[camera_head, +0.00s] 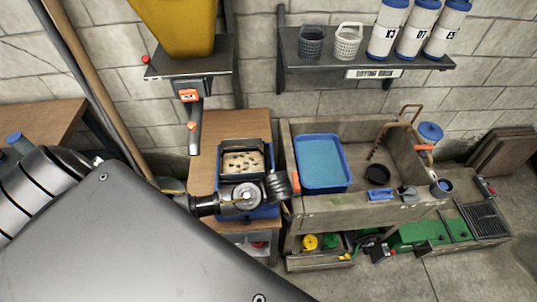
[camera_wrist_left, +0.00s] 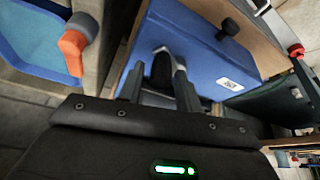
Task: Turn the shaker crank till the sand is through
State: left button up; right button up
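The shaker (camera_head: 262,212) is a blue box on a wooden bench in the head view. Its sieve (camera_head: 243,162) holds pale sand with dark bits on top. My left arm comes in from the left and covers the front of the box. In the left wrist view my left gripper (camera_wrist_left: 160,78) faces the blue box (camera_wrist_left: 195,40). Its two fingers stand apart, with a dark upright piece between them that looks like the crank handle. Whether they press on it I cannot tell. A black knob (camera_wrist_left: 229,28) sticks out of the box. My right gripper is not in view.
A yellow hopper (camera_head: 178,25) with a spout stands above the bench. A stone sink (camera_head: 330,205) with a blue tray (camera_head: 320,162) is right beside the shaker. An orange-ended lever (camera_wrist_left: 75,45) is near my left gripper. A wall shelf (camera_head: 365,62) holds baskets and canisters.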

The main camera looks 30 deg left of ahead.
pick_arm(q)
jog(key=shift+o, duration=0.6)
jog(key=shift+d+r, duration=0.15)
jog(key=shift+r, duration=0.05)
jog(key=b+v, duration=0.1)
jog(key=v, duration=0.3)
jog(key=shift+r, duration=0.1)
jog(key=p+v, duration=0.3)
jog(key=v, duration=0.3)
jog(key=shift+s+p, duration=0.15)
jog(key=shift+p, duration=0.2)
